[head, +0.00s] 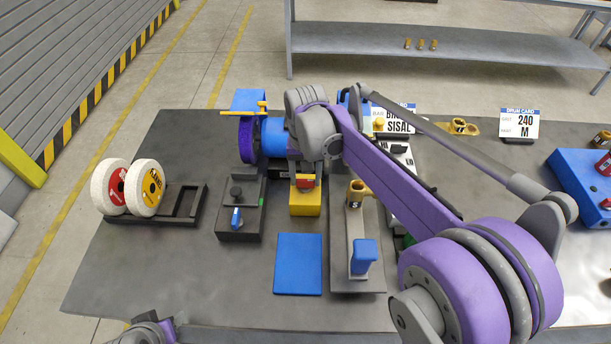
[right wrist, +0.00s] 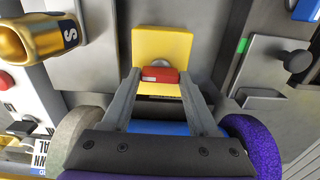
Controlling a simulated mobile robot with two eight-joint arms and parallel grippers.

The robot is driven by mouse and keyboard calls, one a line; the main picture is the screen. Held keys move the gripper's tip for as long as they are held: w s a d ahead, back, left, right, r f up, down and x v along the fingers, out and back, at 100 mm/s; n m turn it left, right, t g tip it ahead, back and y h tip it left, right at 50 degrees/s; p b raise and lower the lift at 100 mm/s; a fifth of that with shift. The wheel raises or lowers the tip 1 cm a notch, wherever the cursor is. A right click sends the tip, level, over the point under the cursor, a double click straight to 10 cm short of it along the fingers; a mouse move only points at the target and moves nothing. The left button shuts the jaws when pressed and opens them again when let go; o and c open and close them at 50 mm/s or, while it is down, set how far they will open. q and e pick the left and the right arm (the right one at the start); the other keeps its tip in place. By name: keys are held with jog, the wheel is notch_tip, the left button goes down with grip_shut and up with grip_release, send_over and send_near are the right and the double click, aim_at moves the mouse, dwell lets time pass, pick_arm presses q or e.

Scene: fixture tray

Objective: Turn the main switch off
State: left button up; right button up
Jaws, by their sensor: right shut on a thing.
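The main switch is a yellow box (head: 305,203) with a red handle (head: 305,181) on the dark bench, in front of the blue grinder motor. In the right wrist view, the yellow box (right wrist: 160,45) and the red handle (right wrist: 159,75) are straight ahead. My right gripper (right wrist: 159,80) is shut on the red handle, one finger at each end of it. In the head view, my right wrist and arm cover part of the area above the switch. Part of my left arm shows at the bottom left edge; its gripper is not visible.
A blue and purple machine (head: 262,135) stands behind the switch. A black block with a blue lever (head: 237,217) is to the left, a stand with a blue handle (head: 363,256) to the right. A blue plate (head: 298,263) lies in front. White wheels (head: 143,188) stand far left.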

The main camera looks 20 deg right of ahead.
aim_at(306, 180)
jog(key=o, duration=1.4)
jog(key=shift+r, duration=0.1)
notch_tip(306, 180, up, 11)
jog(key=shift+f+p, duration=0.2)
jog(key=shift+p, duration=0.15)
